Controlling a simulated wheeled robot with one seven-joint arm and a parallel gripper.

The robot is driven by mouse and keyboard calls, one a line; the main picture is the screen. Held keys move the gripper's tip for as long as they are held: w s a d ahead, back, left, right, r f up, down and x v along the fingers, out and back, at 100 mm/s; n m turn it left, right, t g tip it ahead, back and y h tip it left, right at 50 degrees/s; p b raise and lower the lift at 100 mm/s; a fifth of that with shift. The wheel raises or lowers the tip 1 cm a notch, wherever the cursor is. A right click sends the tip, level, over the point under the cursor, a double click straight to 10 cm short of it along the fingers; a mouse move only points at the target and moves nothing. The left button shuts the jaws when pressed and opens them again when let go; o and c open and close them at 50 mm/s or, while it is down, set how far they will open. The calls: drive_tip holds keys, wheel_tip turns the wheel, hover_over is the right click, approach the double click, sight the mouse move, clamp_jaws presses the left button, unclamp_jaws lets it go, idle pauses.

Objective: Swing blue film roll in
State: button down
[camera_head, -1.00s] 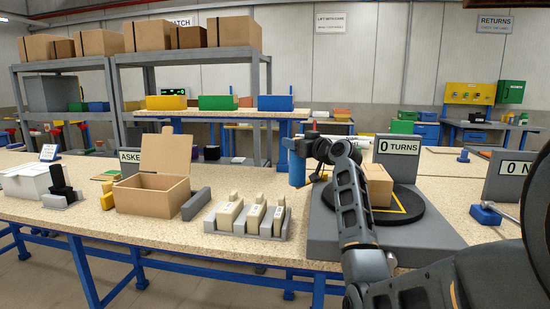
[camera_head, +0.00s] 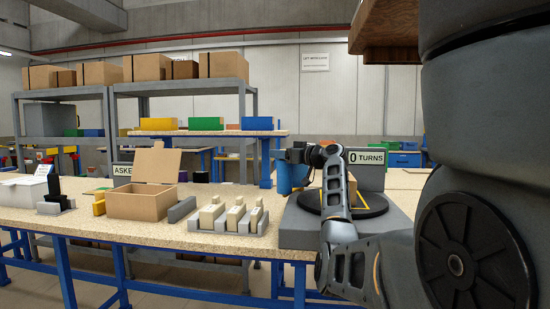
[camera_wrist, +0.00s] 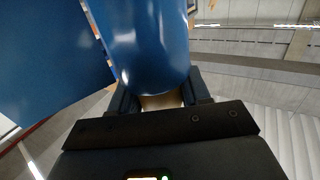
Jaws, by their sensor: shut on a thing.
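The blue film roll (camera_head: 291,177) is upright at the left edge of the grey turntable base (camera_head: 300,236). In the wrist view the shiny blue roll (camera_wrist: 150,50) is between the fingers of my gripper (camera_wrist: 158,98), which is shut on it. A flat blue sheet (camera_wrist: 45,60) spreads to the left of it. In the head view my gripper (camera_head: 297,155) is at the top of the roll and partly hidden by my arm. A carton (camera_head: 353,190) is on the black turntable, mostly hidden behind my arm. The sign (camera_head: 366,157) behind reads "0 TURNS".
Left of the turntable are a grey rack (camera_head: 223,222) of several cream pieces, an open cardboard box (camera_head: 145,201) and a white box (camera_head: 22,190). Shelves with cartons stand behind. My arm blocks the right side of the head view.

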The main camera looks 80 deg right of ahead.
drive_tip(key=shift+f, duration=0.15)
drive_tip(key=c, duration=0.6)
unclamp_jaws()
drive_tip(key=v, duration=0.7)
drive_tip(key=shift+s+a, duration=0.25)
drive_tip(key=shift+s, duration=0.05)
